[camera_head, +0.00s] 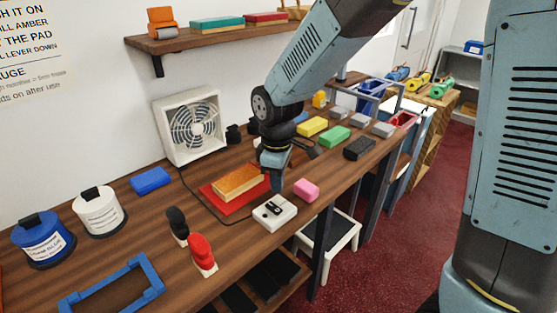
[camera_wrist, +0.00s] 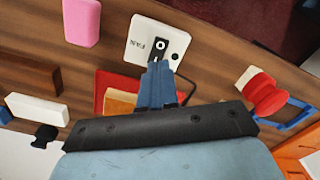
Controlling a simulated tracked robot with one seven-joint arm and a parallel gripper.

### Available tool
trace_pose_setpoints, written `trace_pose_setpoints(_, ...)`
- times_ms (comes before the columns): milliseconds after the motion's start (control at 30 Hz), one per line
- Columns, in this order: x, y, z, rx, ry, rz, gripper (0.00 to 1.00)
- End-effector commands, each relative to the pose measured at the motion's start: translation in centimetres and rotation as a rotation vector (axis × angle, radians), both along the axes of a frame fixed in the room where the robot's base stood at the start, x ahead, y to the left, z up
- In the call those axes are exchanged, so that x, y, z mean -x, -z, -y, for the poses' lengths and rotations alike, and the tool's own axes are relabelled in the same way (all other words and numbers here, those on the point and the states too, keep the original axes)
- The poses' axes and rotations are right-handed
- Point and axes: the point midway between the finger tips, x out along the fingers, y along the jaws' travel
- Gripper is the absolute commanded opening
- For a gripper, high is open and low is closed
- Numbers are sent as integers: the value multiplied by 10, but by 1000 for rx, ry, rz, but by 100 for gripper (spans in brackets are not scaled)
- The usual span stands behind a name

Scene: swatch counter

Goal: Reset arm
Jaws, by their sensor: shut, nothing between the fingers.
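My gripper (camera_head: 276,187) points down over the wooden counter, beside the white fan switch box (camera_head: 267,216). In the wrist view its fingers (camera_wrist: 157,68) are shut together and empty, with their tips at the edge of the switch box (camera_wrist: 143,27), which is marked FAN. Whether the tips touch the box is unclear. My arm (camera_head: 325,50) reaches in from the upper right of the head view. The red pad (camera_head: 210,200) lies just left of my gripper with an amber-coloured block (camera_head: 236,181) on it.
A white fan (camera_head: 193,125) stands against the wall. Blue (camera_head: 42,243) and white (camera_head: 100,213) tubs, a red-handled tool (camera_head: 201,252) and a blue frame (camera_head: 75,303) are at left. A pink block (camera_head: 306,190) lies close right; several coloured blocks lie farther along. A shelf (camera_head: 190,38) hangs above.

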Motion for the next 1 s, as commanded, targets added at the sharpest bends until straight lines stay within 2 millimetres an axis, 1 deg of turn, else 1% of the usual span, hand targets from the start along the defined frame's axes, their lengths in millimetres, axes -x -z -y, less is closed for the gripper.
trace_pose_setpoints(67, 0, -1, 1, -2, 5, 2, 0)
trace_pose_setpoints(167, -3, -10, 10, -11, 39, 13, 0)
trace_pose_setpoints(267, -7, -28, 29, -28, 115, 36, 0)
trace_pose_setpoints(400, -11, -60, 67, -62, 266, 79, 0)
trace_pose_setpoints(567, -8, -94, 111, -102, 443, 129, 0)
trace_pose_setpoints(700, 1, -119, 148, -138, 597, 172, 0)
trace_pose_setpoints(767, 7, -129, 163, -153, 662, 191, 0)
trace_pose_setpoints(1000, 36, -163, 219, -218, 922, 270, 0)
